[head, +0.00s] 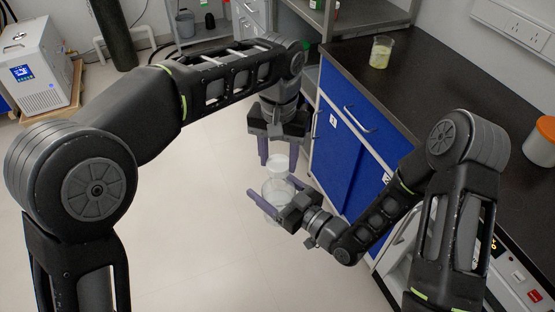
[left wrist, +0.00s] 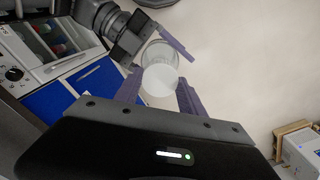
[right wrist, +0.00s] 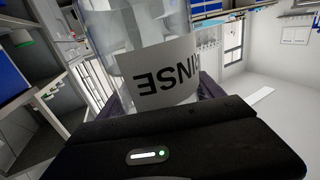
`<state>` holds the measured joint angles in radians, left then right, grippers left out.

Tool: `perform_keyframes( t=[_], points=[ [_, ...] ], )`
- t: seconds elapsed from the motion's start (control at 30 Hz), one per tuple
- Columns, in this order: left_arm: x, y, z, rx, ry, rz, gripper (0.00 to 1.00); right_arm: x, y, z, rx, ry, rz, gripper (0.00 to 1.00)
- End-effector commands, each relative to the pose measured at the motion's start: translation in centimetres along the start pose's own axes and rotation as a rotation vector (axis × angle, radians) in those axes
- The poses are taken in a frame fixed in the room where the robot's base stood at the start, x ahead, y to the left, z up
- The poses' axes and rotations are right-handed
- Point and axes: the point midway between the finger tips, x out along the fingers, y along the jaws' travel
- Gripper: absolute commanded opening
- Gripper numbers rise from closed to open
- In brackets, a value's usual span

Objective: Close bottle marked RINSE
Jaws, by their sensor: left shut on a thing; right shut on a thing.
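The clear bottle (head: 276,191) is held above the floor by my right gripper (head: 270,185), whose fingers are shut around it. In the right wrist view its white label (right wrist: 160,76) reads RINSE, upside down. My left gripper (head: 278,164) points down above the bottle and is shut on a round white cap (head: 278,166). In the left wrist view the cap (left wrist: 160,80) lies between the left fingers and overlaps the bottle (left wrist: 157,52) behind it. The cap is over or near the bottle's mouth. I cannot tell whether they touch.
A dark bench top (head: 420,95) with blue cabinets (head: 345,160) stands to the right. It holds a beaker of yellowish liquid (head: 381,52) and an orange-lidded jar (head: 541,141). A white machine (head: 33,68) stands far left. The floor (head: 190,210) below is clear.

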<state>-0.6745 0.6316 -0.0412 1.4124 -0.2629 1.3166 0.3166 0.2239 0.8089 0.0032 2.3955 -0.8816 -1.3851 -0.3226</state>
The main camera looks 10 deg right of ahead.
Motion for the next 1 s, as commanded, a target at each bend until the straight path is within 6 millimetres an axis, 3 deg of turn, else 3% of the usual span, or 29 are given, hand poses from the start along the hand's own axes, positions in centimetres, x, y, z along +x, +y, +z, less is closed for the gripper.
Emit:
perform_keyframes(
  t=[1.0],
  points=[
    [1.8,0.0,0.0,0.001,0.0,0.0,0.1,0.0,0.0,-0.1,-0.001,0.004,-0.001,0.04]
  ],
)
